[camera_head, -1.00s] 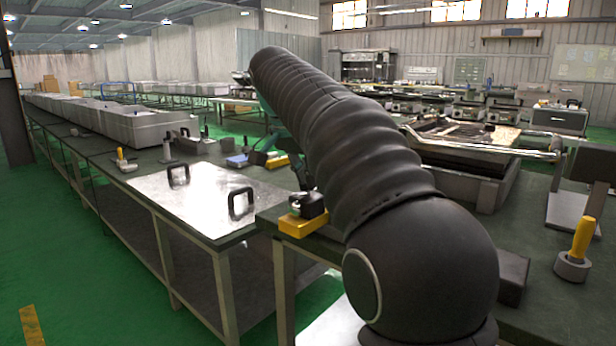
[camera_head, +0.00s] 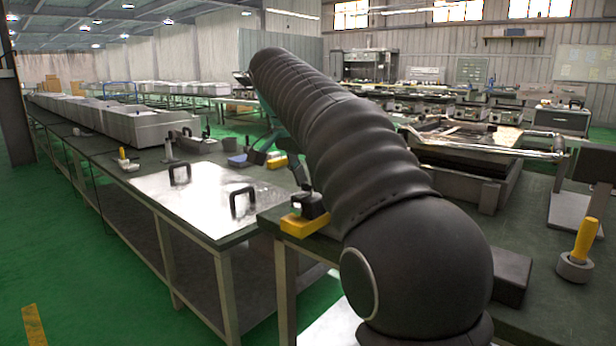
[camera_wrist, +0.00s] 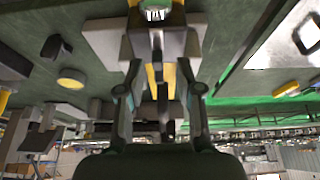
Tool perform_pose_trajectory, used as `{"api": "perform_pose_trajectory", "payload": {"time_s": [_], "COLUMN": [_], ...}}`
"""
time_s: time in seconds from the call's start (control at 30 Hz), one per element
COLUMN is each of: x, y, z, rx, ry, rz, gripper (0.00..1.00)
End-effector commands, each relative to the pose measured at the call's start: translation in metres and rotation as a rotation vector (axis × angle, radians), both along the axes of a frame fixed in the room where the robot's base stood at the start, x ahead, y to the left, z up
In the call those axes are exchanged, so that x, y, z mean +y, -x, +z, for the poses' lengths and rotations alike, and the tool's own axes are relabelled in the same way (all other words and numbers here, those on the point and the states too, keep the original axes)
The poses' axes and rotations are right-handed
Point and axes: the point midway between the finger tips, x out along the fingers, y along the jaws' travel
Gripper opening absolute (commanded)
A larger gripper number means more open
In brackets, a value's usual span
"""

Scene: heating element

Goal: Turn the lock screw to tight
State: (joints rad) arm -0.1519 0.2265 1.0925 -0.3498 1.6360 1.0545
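In the wrist view, my gripper (camera_wrist: 158,72) shows two dark fingers that stand apart. A grey block (camera_wrist: 112,42) with a yellow strip (camera_wrist: 155,82) lies beyond and between them. I cannot tell whether the fingers touch it. A shiny metal round part (camera_wrist: 155,13) shows at the top centre. I cannot tell for certain which part is the lock screw. In the head view, my arm crosses the middle and hides most of the gripper area. A yellow block (camera_head: 303,225) with a dark part on it sits on the bench corner beside the arm.
A metal plate (camera_head: 208,205) with two black handles lies on the left bench. A yellow-handled tool (camera_head: 580,250) stands on the right bench. A tray fixture with a metal bar (camera_head: 480,150) stands behind the arm. A green floor aisle is at the left.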

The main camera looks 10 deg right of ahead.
Motion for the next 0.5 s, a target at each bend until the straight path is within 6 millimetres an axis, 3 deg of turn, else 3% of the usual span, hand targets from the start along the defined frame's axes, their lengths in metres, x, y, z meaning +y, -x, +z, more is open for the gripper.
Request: {"api": "perform_pose_trajectory", "payload": {"time_s": [0.17,0.5], "x": [0.002,0.017], "y": [0.001,0.010], "z": [0.006,0.048], "rx": [-0.001,-0.003], "ry": [0.000,-0.001], "rz": [0.000,0.001], "gripper": [0.35,0.35]}}
